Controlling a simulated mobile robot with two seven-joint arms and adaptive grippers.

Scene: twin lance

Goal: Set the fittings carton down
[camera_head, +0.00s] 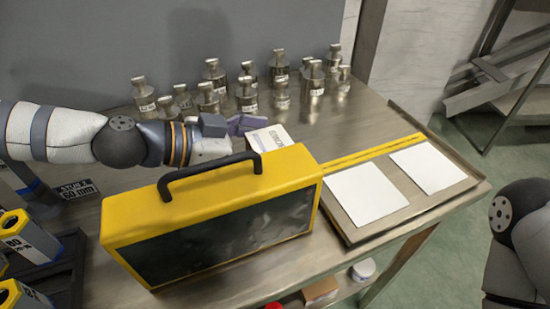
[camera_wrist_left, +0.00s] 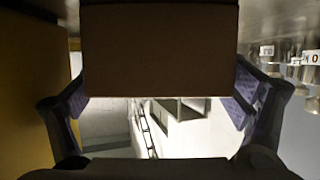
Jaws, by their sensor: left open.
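The fittings carton (camera_head: 270,138), a small pale box with dark print on one side, is behind the yellow case in the head view. The case hides its lower part, so its contact with the bench is not visible there. My left gripper (camera_head: 246,129) is at the carton's left end. The left gripper is open. My right arm shows at the right edge; its gripper is out of frame.
The yellow case (camera_head: 225,185) with a black handle stands close in front. Several metal weights (camera_head: 247,95) stand at the back. A tray (camera_head: 385,222) with two white plates (camera_head: 365,195) lies right. Yellow-ended tubes (camera_head: 30,237) are at left.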

